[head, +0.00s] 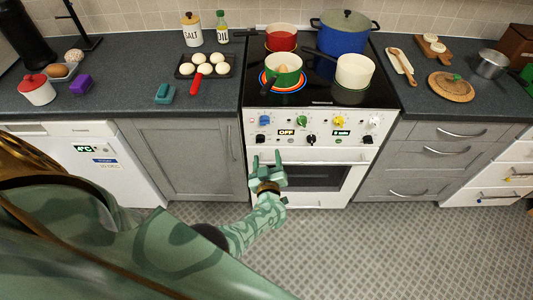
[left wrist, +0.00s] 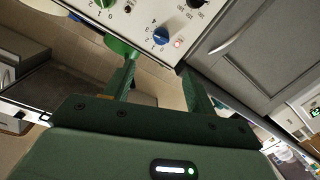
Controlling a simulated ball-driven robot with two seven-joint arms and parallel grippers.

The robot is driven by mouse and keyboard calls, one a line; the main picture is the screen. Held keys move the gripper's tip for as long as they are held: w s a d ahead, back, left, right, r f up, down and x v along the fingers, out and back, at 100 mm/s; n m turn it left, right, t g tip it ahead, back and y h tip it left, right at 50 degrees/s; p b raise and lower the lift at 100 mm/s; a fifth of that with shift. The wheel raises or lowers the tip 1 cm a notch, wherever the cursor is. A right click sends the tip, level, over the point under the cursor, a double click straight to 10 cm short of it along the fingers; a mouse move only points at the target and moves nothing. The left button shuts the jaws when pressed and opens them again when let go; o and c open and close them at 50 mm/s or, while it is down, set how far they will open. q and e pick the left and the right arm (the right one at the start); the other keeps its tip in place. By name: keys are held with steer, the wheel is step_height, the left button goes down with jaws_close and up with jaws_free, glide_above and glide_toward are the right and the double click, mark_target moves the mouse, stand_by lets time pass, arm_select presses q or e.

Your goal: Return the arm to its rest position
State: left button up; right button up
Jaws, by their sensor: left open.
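My left gripper (head: 267,160) is open, with nothing between its fingers. In the head view it is in front of the oven door (head: 312,177), below the row of knobs. In the left wrist view both fingers of the gripper (left wrist: 157,75) stand apart, and the control panel (left wrist: 140,20) and a blue knob (left wrist: 162,36) show beyond them. I cannot tell whether a fingertip touches the stove. My left arm reaches out from the lower left of the head view. My right gripper is not in view.
The worktop edge and stove front stand close ahead. Pots, including a green-and-white one (head: 283,70) and a cream one (head: 354,71), stand on the hob. A tray (head: 207,66) of white round items lies left. Grey cabinets (head: 183,157) flank the oven. The patterned floor (head: 400,250) is clear.

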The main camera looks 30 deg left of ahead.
arm_select(q)
steer(key=shift+w, duration=0.1)
stand_by(0.3)
steer(key=d+f+m+h, duration=0.5)
steer(key=d+f+h, duration=0.2)
steer(key=s+d+f+m+g+h+b, duration=0.25)
steer(key=s+f+m+g, duration=0.25)
steer(key=s+f, duration=0.65)
steer(key=s+a+f+m+g, duration=0.1)
steer(key=s+f, duration=0.3)
steer(key=s, duration=0.8)
steer(key=s+a+f+m+g+b, duration=0.1)
steer(key=s+a+f+m+g, duration=0.1)
steer(key=s, duration=1)
steer(key=s+a+f+m+g+b, duration=0.1)
steer(key=s+f+g, duration=0.4)
steer(key=s, duration=0.6)
steer(key=shift+s+a+f+m, duration=0.4)
steer(key=shift+a+f, duration=0.1)
steer(key=shift+a, duration=0.4)
